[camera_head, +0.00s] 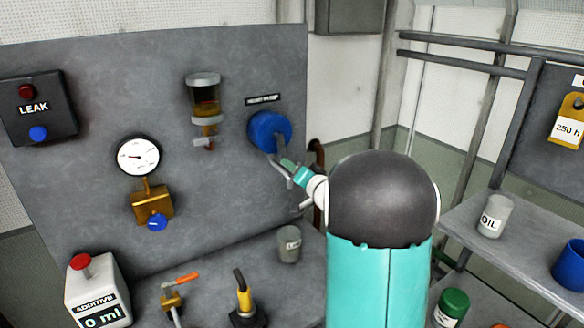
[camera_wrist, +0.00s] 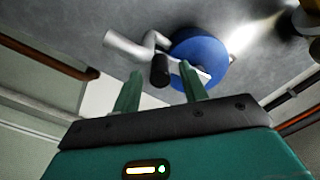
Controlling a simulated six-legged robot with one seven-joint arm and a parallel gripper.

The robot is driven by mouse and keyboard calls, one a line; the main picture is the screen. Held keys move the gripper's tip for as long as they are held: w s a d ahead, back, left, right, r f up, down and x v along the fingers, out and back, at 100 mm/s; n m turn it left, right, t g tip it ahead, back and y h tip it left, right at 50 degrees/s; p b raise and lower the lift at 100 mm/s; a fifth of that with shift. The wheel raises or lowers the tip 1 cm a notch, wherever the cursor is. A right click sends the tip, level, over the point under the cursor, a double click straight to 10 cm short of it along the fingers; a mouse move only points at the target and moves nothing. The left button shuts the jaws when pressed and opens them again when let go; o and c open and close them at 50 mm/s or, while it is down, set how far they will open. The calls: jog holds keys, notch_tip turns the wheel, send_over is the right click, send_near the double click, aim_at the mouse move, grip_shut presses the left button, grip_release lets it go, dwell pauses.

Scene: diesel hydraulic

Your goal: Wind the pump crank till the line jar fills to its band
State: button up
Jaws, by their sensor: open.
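The blue pump (camera_head: 268,130) is on the grey wall panel, below a small dark label. Its grey crank arm and dark handle (camera_wrist: 160,70) show in the wrist view against the blue pump body (camera_wrist: 200,50). My gripper (camera_head: 287,168) is at the pump's lower right in the head view and hides part of the crank. In the wrist view its two green fingers (camera_wrist: 160,76) are apart, with the dark handle appearing between their tips. I cannot tell whether they touch it. The line jar (camera_head: 204,98) hangs left of the pump, with amber fluid low in it. Its band is not clear.
A gauge (camera_head: 138,157) with a brass valve (camera_head: 152,204) and a LEAK box (camera_head: 36,107) are on the panel's left. A grey cup (camera_head: 289,244), orange-handled valve (camera_head: 180,282) and ADDITIVE box (camera_head: 97,290) stand below.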

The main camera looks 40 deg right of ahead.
jog(key=s, duration=1.2)
jog(key=shift+s+a, duration=0.15)
jog(key=shift+a, duration=0.2)
jog(key=shift+d, duration=0.2)
jog(key=c, duration=0.6)
jog(key=d, duration=0.1)
jog(key=w+d+m+y, duration=0.1)
jog(key=d, duration=0.1)
jog(key=w+d+m+y, duration=0.1)
jog(key=shift+d+r, duration=0.15)
jog(key=shift+r, duration=0.2)
grip_shut()
jog(key=d+m+y, duration=0.2)
jog(key=d+m, duration=0.1)
jog(key=d, duration=0.2)
jog(key=w+a, duration=0.6)
jog(key=w, duration=0.4)
jog(key=shift+w+g, duration=0.15)
jog(key=shift+g, duration=0.25)
